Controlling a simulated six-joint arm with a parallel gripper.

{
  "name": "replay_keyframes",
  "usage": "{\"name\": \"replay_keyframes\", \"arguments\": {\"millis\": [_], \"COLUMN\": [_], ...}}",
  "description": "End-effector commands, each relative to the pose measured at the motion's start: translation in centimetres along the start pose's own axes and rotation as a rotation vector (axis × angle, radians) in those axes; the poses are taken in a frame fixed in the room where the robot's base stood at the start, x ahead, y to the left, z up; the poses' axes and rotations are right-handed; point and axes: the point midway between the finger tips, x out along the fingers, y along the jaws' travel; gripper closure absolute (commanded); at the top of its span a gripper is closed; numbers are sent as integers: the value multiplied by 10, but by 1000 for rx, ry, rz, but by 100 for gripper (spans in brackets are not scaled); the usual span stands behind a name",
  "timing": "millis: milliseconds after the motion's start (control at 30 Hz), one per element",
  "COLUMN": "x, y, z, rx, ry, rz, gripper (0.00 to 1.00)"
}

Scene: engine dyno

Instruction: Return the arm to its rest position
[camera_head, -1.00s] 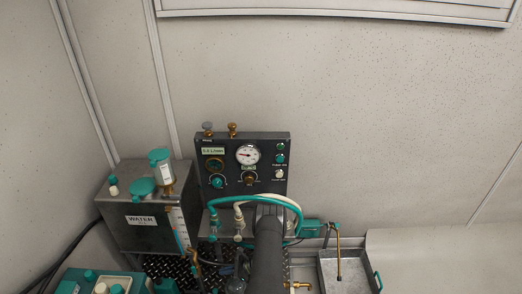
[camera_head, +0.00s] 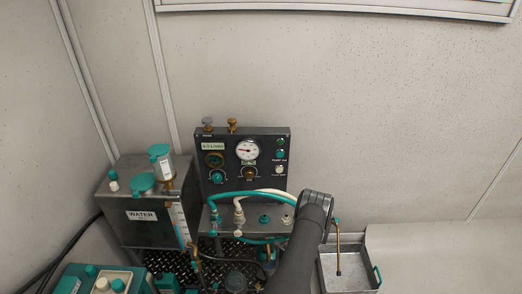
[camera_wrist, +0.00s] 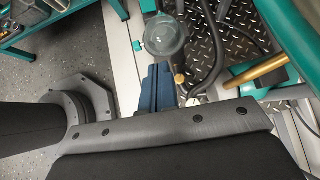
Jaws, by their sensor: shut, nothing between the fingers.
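My arm (camera_head: 301,240) rises from the bottom of the head view, its dark upper joint right of the control panel's middle. My gripper (camera_wrist: 157,68) shows in the wrist view as two dark blue fingers side by side, shut with nothing between them. A clear round cup or bowl (camera_wrist: 165,36) lies just beyond the fingertips in the picture; I cannot tell the gap. In the head view the fingers are hidden.
The control panel (camera_head: 228,168) with gauge and knobs stands behind. A steel WATER tank (camera_head: 128,232) is at left, a metal tray (camera_head: 350,252) at right. Teal and cream hoses loop before the panel. Black tread plate (camera_wrist: 207,22) and a brass rod (camera_wrist: 258,75) show in the wrist view.

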Motion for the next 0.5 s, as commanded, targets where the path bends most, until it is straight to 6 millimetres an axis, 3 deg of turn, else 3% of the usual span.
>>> {"name": "replay_keyframes", "arguments": {"millis": [500], "x": [-88], "y": [-29], "z": [-51], "rx": [34], "ry": [185], "rz": [-90], "gripper": [100]}}
